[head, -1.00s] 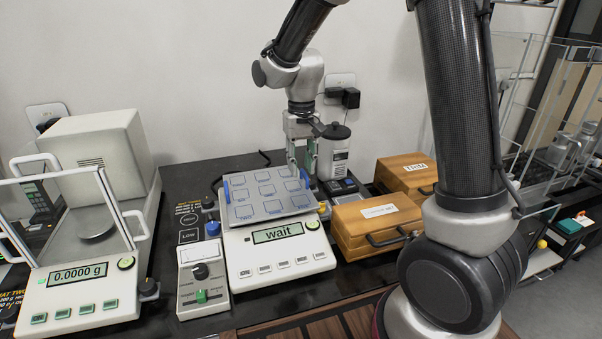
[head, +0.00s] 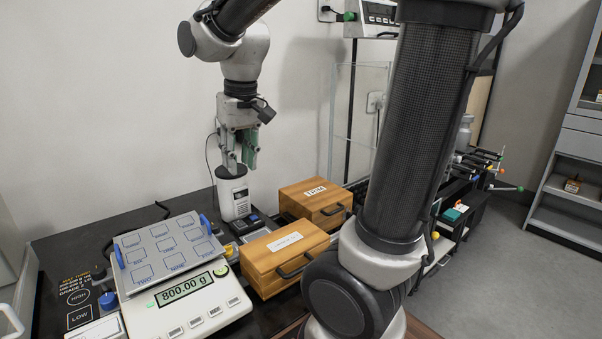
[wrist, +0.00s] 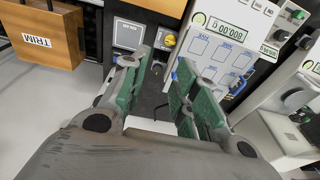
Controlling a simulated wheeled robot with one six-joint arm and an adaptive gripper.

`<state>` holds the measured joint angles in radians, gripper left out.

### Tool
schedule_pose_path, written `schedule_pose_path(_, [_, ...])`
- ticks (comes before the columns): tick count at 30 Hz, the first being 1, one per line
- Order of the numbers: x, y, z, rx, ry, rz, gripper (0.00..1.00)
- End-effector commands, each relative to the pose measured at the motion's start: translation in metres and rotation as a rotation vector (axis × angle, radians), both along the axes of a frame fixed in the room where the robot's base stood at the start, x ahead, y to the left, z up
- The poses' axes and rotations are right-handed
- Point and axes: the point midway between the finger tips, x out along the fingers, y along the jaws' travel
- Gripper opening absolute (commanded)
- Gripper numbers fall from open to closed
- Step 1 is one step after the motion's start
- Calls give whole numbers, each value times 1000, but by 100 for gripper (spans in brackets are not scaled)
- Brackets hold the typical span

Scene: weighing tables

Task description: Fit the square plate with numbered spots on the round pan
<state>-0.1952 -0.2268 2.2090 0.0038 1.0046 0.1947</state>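The square grey plate with blue-outlined spots (head: 158,246) lies on top of the white balance (head: 190,308), whose display reads 800.00 g. Blue pieces stand at its left and right edges. The round pan is hidden beneath the plate, so its seating on the pan cannot be seen. In the wrist view the plate (wrist: 213,52) is to the right of the fingers, apart from them. My gripper (head: 242,166) hangs above and to the right of the plate, near the wall. Its green-padded fingers are apart with nothing between them in the wrist view (wrist: 160,72).
Two wooden cases stand right of the balance: the near one (head: 275,262) and the TRIM one (head: 312,203). A white and dark device (head: 233,198) stands below my gripper. A control box (head: 97,328) sits left of the balance. Shelves (head: 575,160) stand far right.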

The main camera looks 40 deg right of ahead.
Motion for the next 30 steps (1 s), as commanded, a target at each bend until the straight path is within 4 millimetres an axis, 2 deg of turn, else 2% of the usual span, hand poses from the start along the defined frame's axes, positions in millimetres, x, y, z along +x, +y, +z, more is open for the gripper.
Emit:
schedule_pose_path(1, [-23,-15,7,2,-38,-7,30])
schedule_pose_path(6, [-92,-48,10,-7,-137,-10,30])
schedule_pose_path(9, [-120,-59,5,-17,-180,-10,30])
schedule_pose_path(12, [-138,-65,0,-26,-209,-9,30])
schedule_pose_path(17, [-148,-68,-4,-31,-224,-8,30])
schedule_pose_path(30, [-148,-68,-4,-31,-224,-8,30])
